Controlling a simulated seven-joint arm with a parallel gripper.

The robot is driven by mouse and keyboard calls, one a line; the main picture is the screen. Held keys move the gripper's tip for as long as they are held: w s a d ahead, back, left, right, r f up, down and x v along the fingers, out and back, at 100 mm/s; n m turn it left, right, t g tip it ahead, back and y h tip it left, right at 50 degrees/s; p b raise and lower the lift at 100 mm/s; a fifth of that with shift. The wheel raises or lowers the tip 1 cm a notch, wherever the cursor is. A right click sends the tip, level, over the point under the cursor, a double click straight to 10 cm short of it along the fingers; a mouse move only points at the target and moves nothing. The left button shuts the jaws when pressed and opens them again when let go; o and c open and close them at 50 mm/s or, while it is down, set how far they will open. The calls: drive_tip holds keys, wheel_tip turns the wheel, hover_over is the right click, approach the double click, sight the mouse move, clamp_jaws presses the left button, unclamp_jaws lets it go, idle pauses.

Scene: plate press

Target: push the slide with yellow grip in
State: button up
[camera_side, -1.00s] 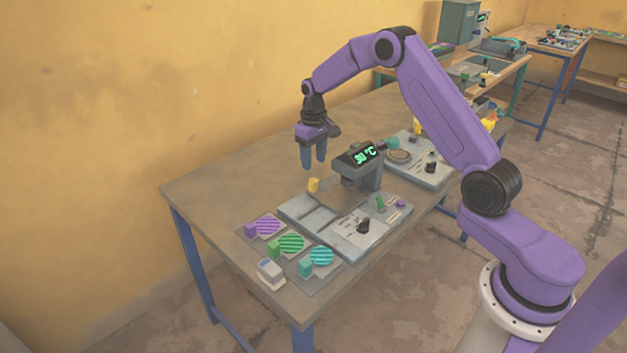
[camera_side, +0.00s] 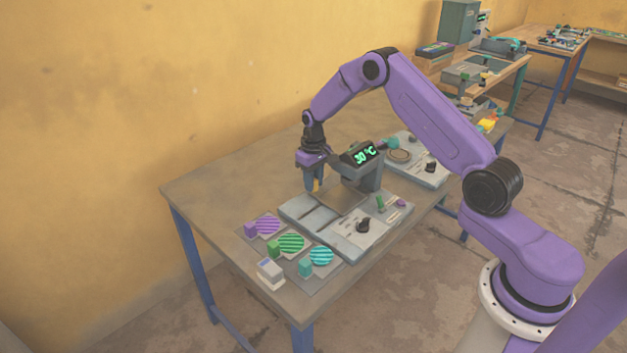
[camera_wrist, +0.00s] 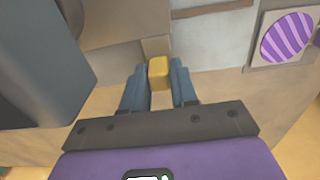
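The yellow grip (camera_wrist: 158,72) of the slide stands between the two fingers of my gripper (camera_wrist: 158,85) in the wrist view. Narrow gaps seem to show on both sides of it, so the fingers look open around it. In the side view my gripper (camera_side: 315,187) is lowered at the far edge of the press, and the yellow grip (camera_side: 316,186) is mostly hidden by the fingers. The press base (camera_side: 300,213) is grey, with a dark head and a green "30 °C" display (camera_side: 364,154) over it. The slide's plate is partly hidden under the head.
Purple, green and teal striped plates with block grips lie on a mat (camera_side: 318,284) in front of the press. A grey-white block (camera_side: 270,272) stands near them. The table's left part is bare.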

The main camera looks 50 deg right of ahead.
sight(322, 188)
clamp_jaws()
drive_tip(key=shift+d, duration=2)
drive_tip(key=o, duration=0.7)
unclamp_jaws()
drive_tip(key=shift+d, duration=0.1)
drive_tip(key=shift+o, duration=0.2)
drive_tip(key=shift+r, duration=0.1)
drive_tip(key=shift+r, duration=0.35)
wheel_tip(322, 188, up, 17)
drive_tip(key=shift+f, duration=0.2)
